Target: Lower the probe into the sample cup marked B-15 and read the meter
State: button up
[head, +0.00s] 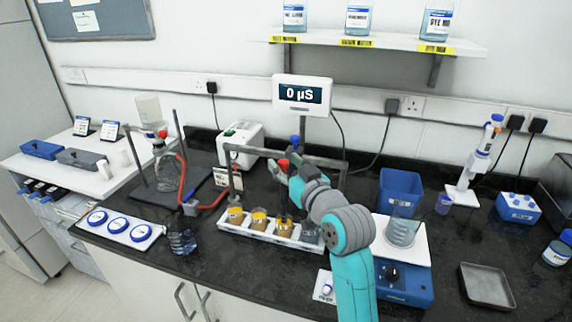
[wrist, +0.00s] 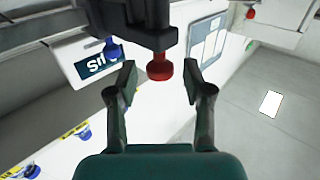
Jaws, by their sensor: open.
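The meter (head: 302,94) at the back wall reads 0 µS. A white tray (head: 268,235) holds a row of cups with amber contents, such as the leftmost cup (head: 235,214); their marks are too small to read, so I cannot tell which is B-15. A dark rail (head: 252,150) runs above them. My gripper (head: 284,170) is at the rail, partly hidden by my own arm. In the wrist view my open gripper (wrist: 158,84) has its fingers either side of a red knob (wrist: 160,66), with gaps between. I cannot clearly make out the probe.
A blue knob (wrist: 113,50) is close to the left finger in the wrist view. A flask stand with red tubing (head: 207,205) is left of the tray. A blue-based device with a beaker (head: 403,230) is at the right.

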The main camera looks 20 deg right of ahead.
aim_at(285, 192)
jog(key=shift+w, duration=0.15)
grip_shut()
jog(key=shift+f, duration=0.1)
jog(key=shift+f, duration=1.5)
grip_release()
